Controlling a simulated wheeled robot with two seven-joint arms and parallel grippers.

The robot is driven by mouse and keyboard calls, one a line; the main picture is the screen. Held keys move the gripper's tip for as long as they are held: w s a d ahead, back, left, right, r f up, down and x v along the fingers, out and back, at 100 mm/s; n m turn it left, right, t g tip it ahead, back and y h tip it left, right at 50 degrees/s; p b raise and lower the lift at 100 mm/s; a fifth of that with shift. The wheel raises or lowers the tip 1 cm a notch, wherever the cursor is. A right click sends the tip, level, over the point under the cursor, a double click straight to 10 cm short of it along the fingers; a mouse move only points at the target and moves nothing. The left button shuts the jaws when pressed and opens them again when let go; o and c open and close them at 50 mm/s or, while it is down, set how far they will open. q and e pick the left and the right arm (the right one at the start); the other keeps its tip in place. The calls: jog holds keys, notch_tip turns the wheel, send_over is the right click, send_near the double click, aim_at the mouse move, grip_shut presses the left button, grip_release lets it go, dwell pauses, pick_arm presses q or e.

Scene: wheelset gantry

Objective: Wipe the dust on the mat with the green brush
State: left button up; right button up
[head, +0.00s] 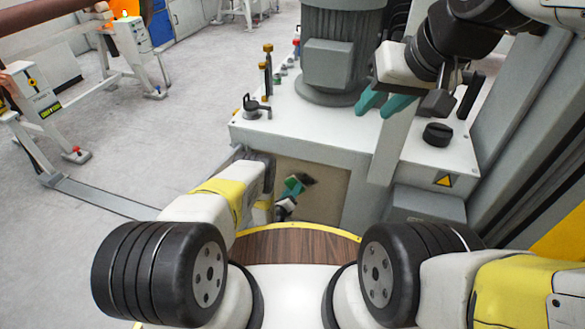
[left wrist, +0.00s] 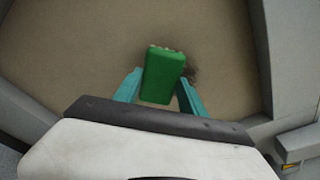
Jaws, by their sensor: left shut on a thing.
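The green brush (left wrist: 161,78) is held between the teal fingers of my left gripper (left wrist: 158,96). Its pale bristles show at the far end of the block. A tan mat (left wrist: 80,50) lies beneath it, and a dark dust patch (left wrist: 192,73) shows just right of the brush. In the head view my left gripper (head: 289,192) is over the mat (head: 328,200), with the brush (head: 294,183) small and partly hidden. Whether the bristles touch the mat I cannot tell. My right gripper (head: 384,104) is empty, its teal fingers apart, above the grey machine top.
A grey machine with a large motor (head: 338,50) stands behind the mat. Its top carries a black knob (head: 438,133) and a black lever fitting (head: 255,107). Raised grey edges border the mat. Open floor (head: 180,130) lies to the left.

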pick_arm(q)
jog(key=shift+x, duration=0.85)
jog(key=shift+r, duration=0.1)
